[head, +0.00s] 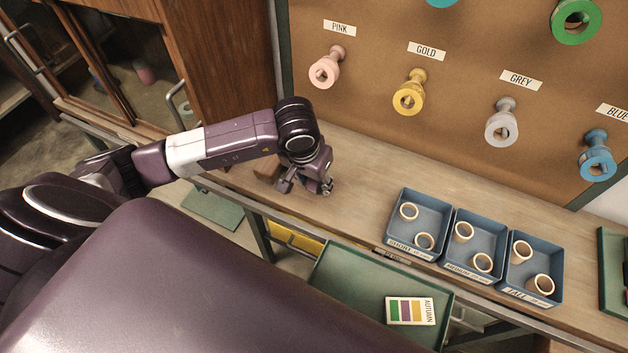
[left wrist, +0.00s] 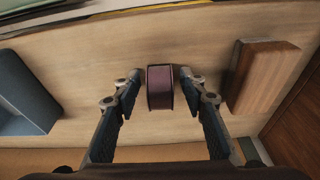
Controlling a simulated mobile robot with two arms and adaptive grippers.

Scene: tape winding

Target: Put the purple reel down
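The purple reel (left wrist: 160,88) shows in the left wrist view as a dark purple band, on or just above the wooden bench; contact underneath cannot be seen. My left gripper (left wrist: 161,76) has one finger on each side of it, with a narrow gap showing on both sides, so it looks open around the reel. In the head view my left gripper (head: 306,186) points down at the bench, fingers apart, and the reel cannot be made out there. My right gripper is not in view.
A brown wooden block (left wrist: 268,76) lies beside the gripper. Blue trays (head: 447,212) with pale rings stand right on the bench (head: 360,180). A green tray (head: 340,276) with a colour card (head: 410,311) is in front. Pegs with coloured reels line the board behind.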

